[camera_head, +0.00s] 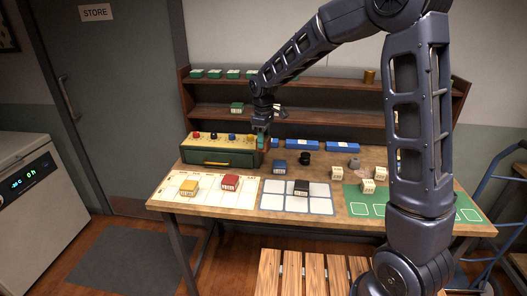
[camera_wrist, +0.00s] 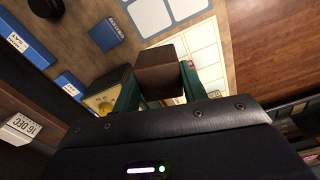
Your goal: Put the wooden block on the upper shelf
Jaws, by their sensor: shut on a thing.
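The wooden block (camera_wrist: 160,68) is a plain brown block in the wrist view. My gripper (camera_wrist: 160,84) is shut on it, with a dark green finger on either side. In the head view my gripper (camera_head: 262,136) hangs in front of the shelf rack, near the right end of the green control box (camera_head: 220,157); the block cannot be made out clearly there. The upper shelf (camera_head: 330,82) is a long brown board on the back wall, above and behind my gripper. Several green-and-white boxes (camera_head: 215,74) stand on its left part.
A lower shelf (camera_head: 330,119) holds a green box (camera_head: 237,107). Blue boxes (camera_head: 309,144) line the table's back. A brass-coloured cylinder (camera_head: 369,76) stands at the upper shelf's right. My arm crosses in front of the rack. The upper shelf's middle looks mostly clear.

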